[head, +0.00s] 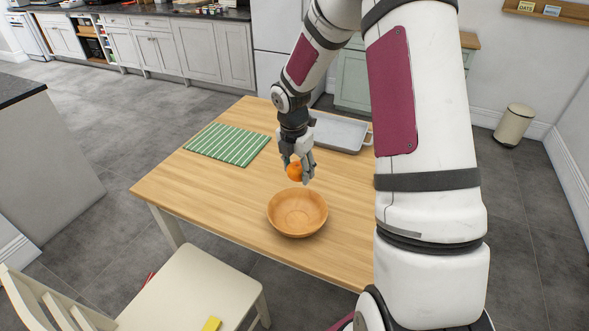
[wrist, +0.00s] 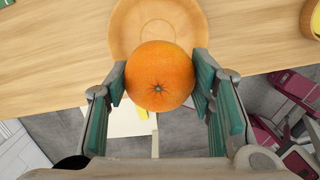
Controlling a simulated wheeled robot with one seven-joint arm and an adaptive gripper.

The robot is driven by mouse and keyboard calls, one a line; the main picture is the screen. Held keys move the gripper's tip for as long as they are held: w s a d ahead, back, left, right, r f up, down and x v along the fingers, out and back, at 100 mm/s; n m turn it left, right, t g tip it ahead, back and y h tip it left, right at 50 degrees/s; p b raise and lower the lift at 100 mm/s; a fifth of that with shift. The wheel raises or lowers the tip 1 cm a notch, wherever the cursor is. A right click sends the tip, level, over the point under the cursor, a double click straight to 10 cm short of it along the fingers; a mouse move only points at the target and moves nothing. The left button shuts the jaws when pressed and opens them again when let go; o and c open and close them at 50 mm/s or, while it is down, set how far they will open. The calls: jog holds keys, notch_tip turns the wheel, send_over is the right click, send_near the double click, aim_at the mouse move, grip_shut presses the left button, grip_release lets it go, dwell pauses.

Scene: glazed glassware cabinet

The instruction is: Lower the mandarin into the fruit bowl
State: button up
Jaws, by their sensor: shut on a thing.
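The orange mandarin (head: 295,171) is held between the fingers of my gripper (head: 300,174). In the wrist view the mandarin (wrist: 160,76) sits between the two green-padded fingertips of my gripper (wrist: 160,78), with its stem spot facing the camera. The round wooden fruit bowl (head: 297,212) stands on the table and looks empty in the head view. The mandarin is above the table, beyond the bowl's far rim in the head view. In the wrist view the bowl (wrist: 125,25) lies behind the mandarin, which hides part of it.
The wooden table (head: 205,190) also bears a green striped cloth (head: 228,144) at the left and a grey tray (head: 340,132) at the back. A cream chair (head: 195,285) with a yellow item (head: 212,324) stands at the front. Bare tabletop surrounds the bowl.

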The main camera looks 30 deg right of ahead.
jog(key=shift+w+f, duration=0.2)
jog(key=shift+w+f+b, duration=0.1)
jog(key=shift+f+b, duration=0.2)
jog(key=shift+f, duration=0.05)
jog(key=b, duration=0.5)
send_over(297, 220)
notch_tip(297, 220, down, 7)
jog(key=shift+a+f+b, duration=0.15)
jog(key=shift+f+b, duration=0.7)
jog(key=shift+f, duration=0.15)
jog(key=shift+f, duration=0.15)
jog(key=shift+f+b, duration=1.6)
jog(key=shift+f, duration=1.05)
jog(key=shift+f+b, duration=1.75)
jog(key=shift+f, duration=0.75)
